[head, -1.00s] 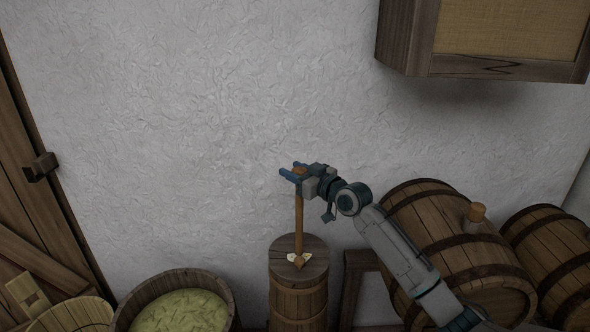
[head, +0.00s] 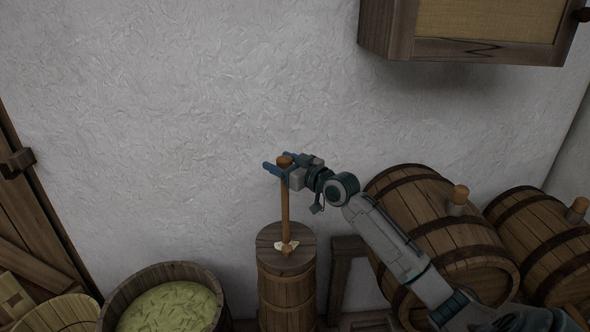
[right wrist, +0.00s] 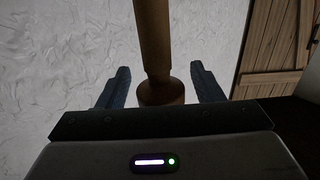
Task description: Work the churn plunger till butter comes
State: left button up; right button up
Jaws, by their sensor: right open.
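The churn (head: 286,290) is an upright wooden tub with dark hoops, below the middle of the head view. Its plunger (head: 285,210) is an upright wooden rod rising from the lid, with a rounded knob on top. Pale bits lie on the lid around the rod's foot. My right gripper (head: 281,162) is open at the top of the plunger, its blue fingers on either side of the knob. In the right wrist view the knob (right wrist: 160,93) sits between the open fingers, with a gap on each side. My left gripper is not in view.
A wooden tub (head: 115,298) with pale green contents stands left of the churn. Barrels (head: 440,215) lie on the right, behind my right arm. A wall cabinet (head: 385,30) hangs at upper right. A wooden door (head: 30,225) is at left. The wall above the churn is bare.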

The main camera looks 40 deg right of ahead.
pick_arm(q)
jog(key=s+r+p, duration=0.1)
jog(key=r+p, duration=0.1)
jog(key=p, duration=0.1)
pick_arm(e)
jog(key=v, duration=1)
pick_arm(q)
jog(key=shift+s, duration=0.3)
